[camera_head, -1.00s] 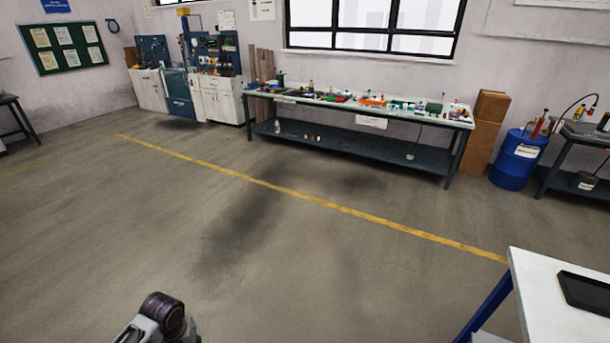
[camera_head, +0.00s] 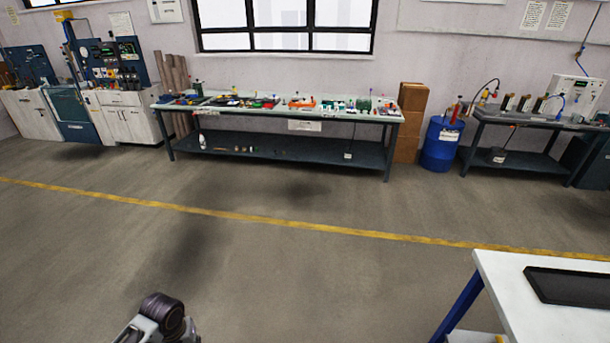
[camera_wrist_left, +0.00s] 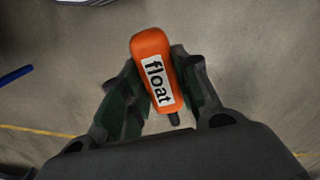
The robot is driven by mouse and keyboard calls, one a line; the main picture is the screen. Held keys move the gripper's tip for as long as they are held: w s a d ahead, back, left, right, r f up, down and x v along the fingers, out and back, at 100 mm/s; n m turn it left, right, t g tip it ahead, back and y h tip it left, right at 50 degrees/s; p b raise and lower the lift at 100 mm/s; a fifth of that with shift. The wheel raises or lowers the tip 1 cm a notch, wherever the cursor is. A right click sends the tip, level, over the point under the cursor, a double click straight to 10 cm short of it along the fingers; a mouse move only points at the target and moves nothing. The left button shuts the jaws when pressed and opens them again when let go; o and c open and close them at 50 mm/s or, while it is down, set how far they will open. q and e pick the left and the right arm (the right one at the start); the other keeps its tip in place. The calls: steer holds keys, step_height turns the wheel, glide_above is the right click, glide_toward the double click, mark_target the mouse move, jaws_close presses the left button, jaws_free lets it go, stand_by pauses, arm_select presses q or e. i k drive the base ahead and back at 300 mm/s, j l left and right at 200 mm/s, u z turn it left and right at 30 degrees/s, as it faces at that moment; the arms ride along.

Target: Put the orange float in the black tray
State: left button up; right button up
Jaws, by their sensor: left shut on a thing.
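The orange float (camera_wrist_left: 150,50) shows in the left wrist view, with a white label reading "float". My left gripper (camera_wrist_left: 155,85) is shut on it, one dark finger on each side, and holds it above the floor. The black tray (camera_head: 575,285) lies on a white table (camera_head: 500,285) at the right edge of the head view, partly cut off. Only part of my left arm shows at the bottom of the head view; the gripper and float are outside it. My right gripper is in neither view.
A long workbench (camera_head: 160,107) with many small items stands by the far wall. A blue drum (camera_head: 441,145), cardboard boxes (camera_head: 410,120) and another dark bench (camera_head: 530,127) stand right of it. Open floor with a yellow line (camera_head: 300,226) lies between me and the workbench.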

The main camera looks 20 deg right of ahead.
mark_target(585, 291)
steer(key=i+z, duration=0.1)
steer(key=i, duration=1.55)
steer(key=z, duration=3.6)
